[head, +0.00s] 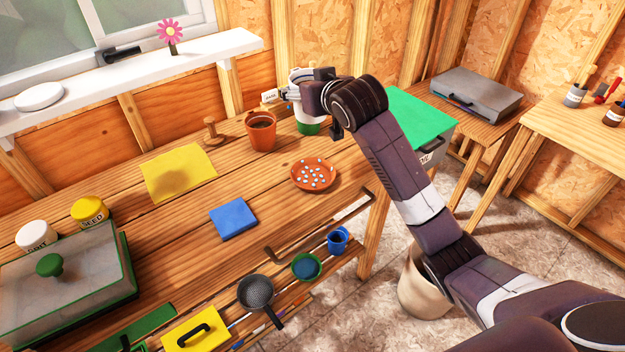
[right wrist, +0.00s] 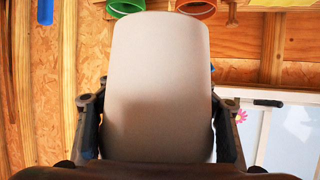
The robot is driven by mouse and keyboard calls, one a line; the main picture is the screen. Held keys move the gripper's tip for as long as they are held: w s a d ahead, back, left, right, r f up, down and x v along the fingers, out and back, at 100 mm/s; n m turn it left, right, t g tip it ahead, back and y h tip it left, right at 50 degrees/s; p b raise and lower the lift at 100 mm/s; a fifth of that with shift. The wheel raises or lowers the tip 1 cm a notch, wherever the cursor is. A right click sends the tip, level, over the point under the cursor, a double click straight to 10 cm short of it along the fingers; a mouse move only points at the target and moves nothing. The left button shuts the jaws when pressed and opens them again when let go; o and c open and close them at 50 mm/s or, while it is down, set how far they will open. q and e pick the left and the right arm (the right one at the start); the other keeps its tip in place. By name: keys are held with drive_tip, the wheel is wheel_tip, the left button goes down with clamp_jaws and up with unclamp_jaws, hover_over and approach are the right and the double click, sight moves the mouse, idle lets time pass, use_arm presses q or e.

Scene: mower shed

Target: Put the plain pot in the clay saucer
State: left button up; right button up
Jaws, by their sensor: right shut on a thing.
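The plain pot is pale and off-white. My right gripper (head: 303,88) is shut on this plain pot (right wrist: 157,85) and holds it between its two fingers. In the head view the pot is partly hidden by the gripper, over the back of the workbench. The clay saucer (head: 300,181) is an orange dish with several pale pebbles in it, on the bench, nearer to the viewer than the held pot. My left gripper is not in view.
A terracotta pot (head: 262,138) with dark soil stands left of the gripper. A green pot (head: 308,128) is just below the held pot. A wooden peg (head: 210,132), a yellow sheet (head: 180,172) and a blue block (head: 233,219) lie further left. Bench around the saucer is clear.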

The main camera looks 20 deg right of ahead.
drive_tip(key=p, duration=0.1)
hover_over(306, 167)
wheel_tip(306, 167, down, 20)
drive_tip(key=shift+r, duration=0.1)
idle(0.4)
drive_tip(key=o, duration=1.5)
drive_tip(key=v, duration=1.2)
drive_tip(key=shift+a, duration=0.1)
